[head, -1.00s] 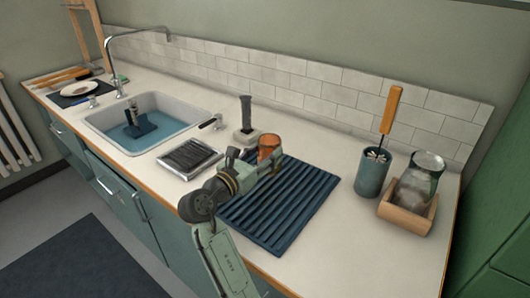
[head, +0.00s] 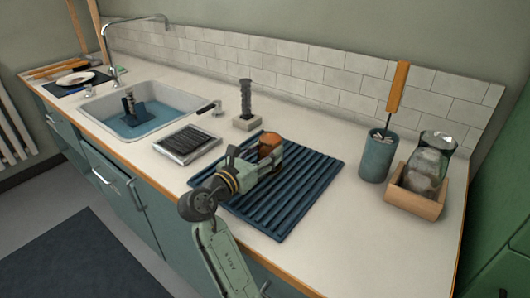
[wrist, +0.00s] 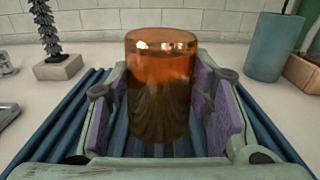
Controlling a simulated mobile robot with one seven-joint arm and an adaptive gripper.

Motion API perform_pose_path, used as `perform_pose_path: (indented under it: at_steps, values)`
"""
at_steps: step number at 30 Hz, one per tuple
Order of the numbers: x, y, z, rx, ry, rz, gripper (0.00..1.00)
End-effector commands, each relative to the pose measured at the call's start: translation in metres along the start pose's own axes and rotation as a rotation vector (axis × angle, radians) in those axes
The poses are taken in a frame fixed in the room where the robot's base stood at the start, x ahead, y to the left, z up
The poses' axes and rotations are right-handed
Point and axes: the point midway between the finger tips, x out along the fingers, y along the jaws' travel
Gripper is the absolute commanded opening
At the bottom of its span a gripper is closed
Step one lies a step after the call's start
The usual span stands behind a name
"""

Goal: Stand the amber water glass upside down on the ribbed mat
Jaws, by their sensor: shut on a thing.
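The amber glass (wrist: 160,90) stands upright-axis between the purple-padded fingers of my gripper (wrist: 165,112) in the wrist view. A smooth, shiny round end faces up; it looks like the closed base. My gripper is shut on its sides. In the head view the glass (head: 270,146) shows behind my gripper (head: 268,158), over the far-left part of the dark blue ribbed mat (head: 300,200). Its lower end is at or very near the ribs; I cannot tell if it touches.
A dark bristle brush on a pale block (head: 246,121) stands behind the mat's left corner. A teal cup (head: 377,157) and wooden box (head: 413,202) stand right. The mat's right part is clear.

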Motion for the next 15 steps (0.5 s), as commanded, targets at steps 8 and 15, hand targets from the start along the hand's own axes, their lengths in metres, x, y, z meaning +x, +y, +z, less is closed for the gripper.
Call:
perform_pose_path:
  at_steps: [8,15]
  values:
    - [-0.0001,-0.0001,0.0008,0.0,-0.002,0.0,0.06]
    - [0.0,-0.0001,-0.0024,0.0,-0.001,0.0,0.06]
